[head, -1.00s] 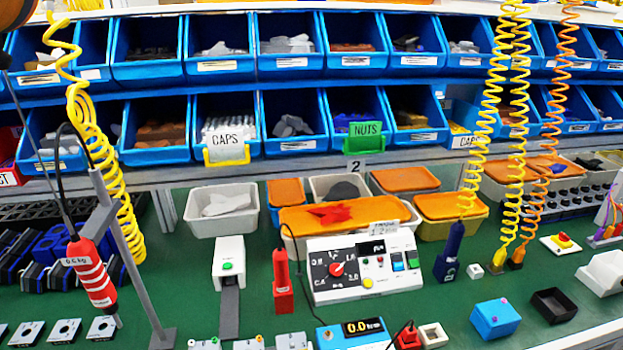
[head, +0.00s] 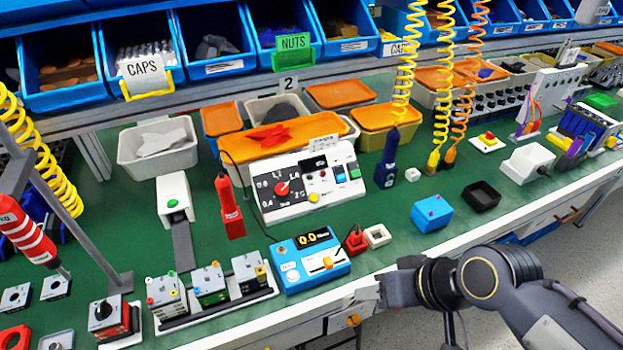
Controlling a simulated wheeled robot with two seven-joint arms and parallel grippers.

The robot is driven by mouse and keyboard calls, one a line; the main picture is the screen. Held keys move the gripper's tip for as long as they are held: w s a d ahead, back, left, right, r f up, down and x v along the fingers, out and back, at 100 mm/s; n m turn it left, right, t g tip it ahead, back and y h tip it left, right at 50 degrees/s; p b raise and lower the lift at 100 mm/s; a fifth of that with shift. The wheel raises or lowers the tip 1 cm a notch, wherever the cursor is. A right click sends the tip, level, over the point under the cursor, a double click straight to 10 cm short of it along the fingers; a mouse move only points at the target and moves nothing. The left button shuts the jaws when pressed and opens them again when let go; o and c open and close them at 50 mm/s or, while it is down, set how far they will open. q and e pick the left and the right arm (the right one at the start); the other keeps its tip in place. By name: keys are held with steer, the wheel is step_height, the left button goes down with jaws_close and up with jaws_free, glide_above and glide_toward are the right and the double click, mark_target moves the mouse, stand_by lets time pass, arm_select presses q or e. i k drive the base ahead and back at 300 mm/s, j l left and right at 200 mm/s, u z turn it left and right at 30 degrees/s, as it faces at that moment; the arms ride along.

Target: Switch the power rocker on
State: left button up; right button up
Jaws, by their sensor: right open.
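The white control panel (head: 318,200) sits on the green bench near the middle of the head view. It carries a red rotary knob (head: 283,188), a yellow button (head: 313,198), a blue rocker (head: 339,178) and a green rocker (head: 351,167) at its right end. I cannot tell which rocker is the power one, or how either is tilted. My right gripper (head: 366,293) is open at the bench's front edge, in front of and below the panel, apart from it. Its fingers are small and hard to make out. My left gripper is not in view.
A blue meter box (head: 310,262) reading 0.0 stands in front of the panel, with a small red block (head: 355,241) beside it. A red tool (head: 229,208) stands left of the panel, and a dark blue one (head: 387,160) right of it.

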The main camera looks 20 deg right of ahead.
mark_target(354, 173)
steer(key=i+l, duration=0.1)
steer(key=l, duration=0.4)
steer(key=i+l+u, duration=0.1)
steer(key=l, duration=0.4)
steer(key=i+l, duration=0.15)
steer(key=l, duration=0.35)
steer(key=u, duration=0.05)
